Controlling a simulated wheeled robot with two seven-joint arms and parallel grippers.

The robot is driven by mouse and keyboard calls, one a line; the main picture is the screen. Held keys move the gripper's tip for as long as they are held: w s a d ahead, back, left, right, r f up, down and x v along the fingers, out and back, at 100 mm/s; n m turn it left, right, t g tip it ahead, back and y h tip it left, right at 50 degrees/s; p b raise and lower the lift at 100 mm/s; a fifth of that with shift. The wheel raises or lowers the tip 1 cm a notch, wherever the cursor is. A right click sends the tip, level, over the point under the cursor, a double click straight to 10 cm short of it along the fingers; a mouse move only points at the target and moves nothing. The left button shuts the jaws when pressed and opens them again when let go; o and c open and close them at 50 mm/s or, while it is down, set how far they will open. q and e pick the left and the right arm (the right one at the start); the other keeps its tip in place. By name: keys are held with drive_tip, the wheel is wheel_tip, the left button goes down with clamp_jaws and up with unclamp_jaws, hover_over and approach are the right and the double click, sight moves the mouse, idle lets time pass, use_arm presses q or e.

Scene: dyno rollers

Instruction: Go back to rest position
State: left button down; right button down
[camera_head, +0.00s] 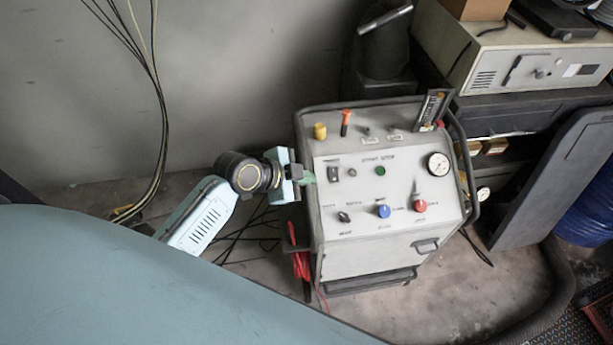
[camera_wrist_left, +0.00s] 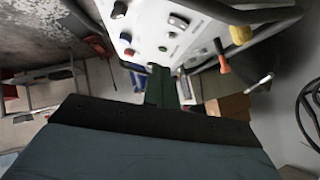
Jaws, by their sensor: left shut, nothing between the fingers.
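My left gripper (camera_head: 307,178) reaches in from the left in the head view. Its green fingers are shut with nothing between them, at the left edge of the grey control panel (camera_head: 335,221). Whether the fingertips touch the panel cannot be told. In the left wrist view the shut green fingers (camera_wrist_left: 163,88) point toward the panel (camera_wrist_left: 195,40), which carries knobs and a green button. My right gripper is not in view.
The panel sits on a wheeled cart with a black rail. A dark slanted board (camera_head: 553,180) and a beige instrument (camera_head: 515,65) stand at the right. Cables (camera_head: 155,80) hang along the wall at the left. Red leads (camera_head: 301,264) hang beside the cart.

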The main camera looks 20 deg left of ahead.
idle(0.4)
use_arm(q)
drive_tip(key=s+a+r+n+g+y, duration=0.1)
drive_tip(key=s+n+g+y, duration=0.15)
drive_tip(key=s+n, duration=0.6)
drive_tip(key=s+a+r+n+g+y, duration=0.1)
drive_tip(key=s+a+n+g+y, duration=0.15)
drive_tip(key=s, duration=1.05)
drive_tip(key=s+f+g+b, duration=0.2)
drive_tip(key=f+b, duration=0.7)
drive_tip(key=f, duration=2.6)
drive_tip(key=s+a+f+b, duration=0.2)
drive_tip(key=s+f+b, duration=0.5)
drive_tip(key=s+f, duration=1)
wheel_tip(320, 180, down, 4)
drive_tip(key=shift+r+y, duration=0.15)
drive_tip(key=shift+y, duration=0.15)
